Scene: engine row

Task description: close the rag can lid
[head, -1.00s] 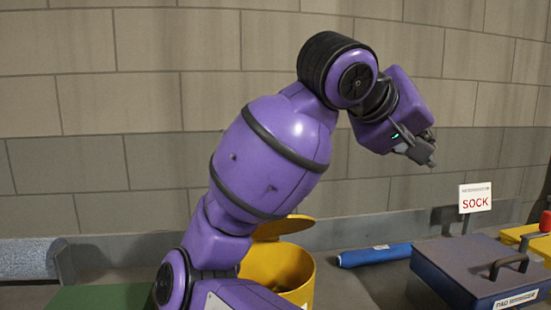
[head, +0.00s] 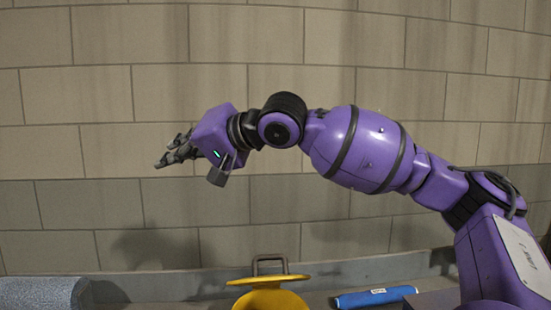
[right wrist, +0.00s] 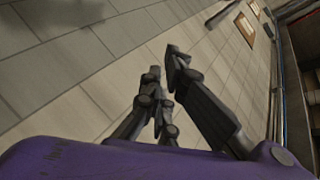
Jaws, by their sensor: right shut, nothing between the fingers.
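The yellow rag can (head: 270,302) stands low in the middle of the head view, cut off by the bottom edge. Its yellow lid (head: 268,281) shows almost edge-on above the can, apparently raised; its exact angle is hard to tell. My right gripper (head: 163,160) is up and to the left of the can, in front of the wall, well clear of the lid. Its fingers also show in the right wrist view (right wrist: 163,72), shut and empty, with wall behind them. My left gripper is not in view.
A dark handle shape (head: 269,263) stands just above the lid. A blue cylinder (head: 375,297) lies right of the can. A grey-blue roll (head: 38,293) is at the far left. A low ledge (head: 350,268) runs along the block wall (head: 330,50).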

